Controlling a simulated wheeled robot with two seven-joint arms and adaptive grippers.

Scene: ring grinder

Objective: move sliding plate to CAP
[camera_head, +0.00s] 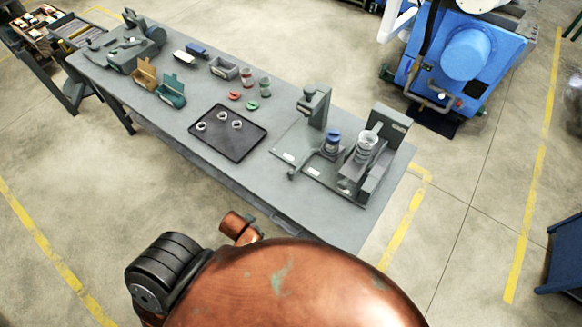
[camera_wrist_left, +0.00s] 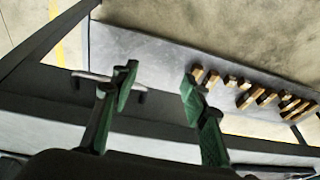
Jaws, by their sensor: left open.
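The grinder fixture (camera_head: 318,172) stands at the right end of the long grey table (camera_head: 185,128). It has a grey upright press (camera_head: 314,104), a blue-topped part (camera_head: 332,141), a clear cup-like part (camera_head: 367,144) and a dark upright block (camera_head: 389,124). Small pale labels lie along its flat base, too small to read, so I cannot tell which is CAP or pick out the sliding plate for certain. My left gripper (camera_wrist_left: 158,88) shows in the left wrist view, its green fingers wide apart and empty. Neither gripper shows in the head view.
A black tray (camera_head: 228,148) with several small rings lies left of the fixture. Red and green pieces, bins (camera_head: 172,90) and a grey machine (camera_head: 134,49) stand farther left. The left wrist view shows several brownish blocks (camera_wrist_left: 265,95) on a grey surface. A blue machine (camera_head: 465,50) stands behind.

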